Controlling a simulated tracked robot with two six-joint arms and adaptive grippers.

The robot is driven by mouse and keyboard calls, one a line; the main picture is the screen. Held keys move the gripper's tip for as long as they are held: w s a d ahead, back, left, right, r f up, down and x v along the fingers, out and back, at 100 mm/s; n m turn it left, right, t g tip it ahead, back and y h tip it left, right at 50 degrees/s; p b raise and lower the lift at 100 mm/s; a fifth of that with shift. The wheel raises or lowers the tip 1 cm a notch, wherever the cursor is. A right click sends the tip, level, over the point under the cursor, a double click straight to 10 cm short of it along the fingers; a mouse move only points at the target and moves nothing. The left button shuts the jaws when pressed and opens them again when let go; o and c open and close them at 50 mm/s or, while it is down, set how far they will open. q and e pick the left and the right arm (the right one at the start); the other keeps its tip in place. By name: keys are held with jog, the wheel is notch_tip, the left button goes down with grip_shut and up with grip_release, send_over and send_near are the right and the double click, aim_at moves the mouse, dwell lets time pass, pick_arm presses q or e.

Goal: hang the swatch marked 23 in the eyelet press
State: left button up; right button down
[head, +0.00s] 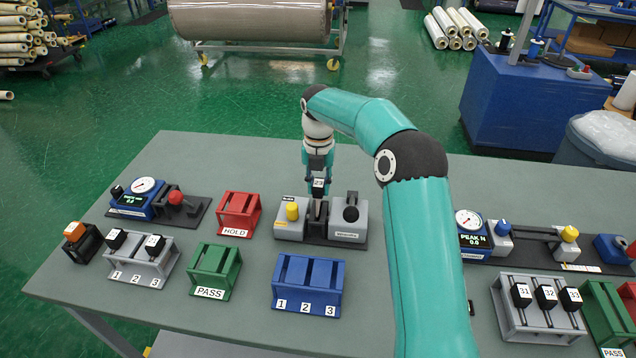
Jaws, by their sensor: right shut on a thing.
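My right gripper (318,174) points down at the table's middle, shut on a small dark swatch with a white label (319,183) that seems to read 23. It holds the swatch upright just over the middle of a grey two-block device, which looks like the eyelet press (346,235). The press has a yellow button on its left block and a black knob on its right block. Dark parts stand in the slot between the blocks. I cannot tell whether the swatch touches them. My left gripper is out of view.
A red HOLD rack (239,214), a green PASS rack (213,270) and a blue numbered rack (308,286) stand nearby. A grey rack (139,259) holds black swatches. Gauges (143,200) stand left and right. My right arm covers the table right of the press.

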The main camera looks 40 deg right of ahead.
aim_at(319, 203)
jog(key=shift+s+p, duration=0.1)
jog(key=shift+p, duration=0.4)
dwell(0.8)
jog(key=shift+f, duration=0.1)
jog(key=shift+f+b, duration=1.8)
jog(key=shift+f, duration=1.4)
jog(key=c, duration=0.9)
grip_release()
jog(key=shift+o, duration=0.2)
notch_tip(319, 203, up, 12)
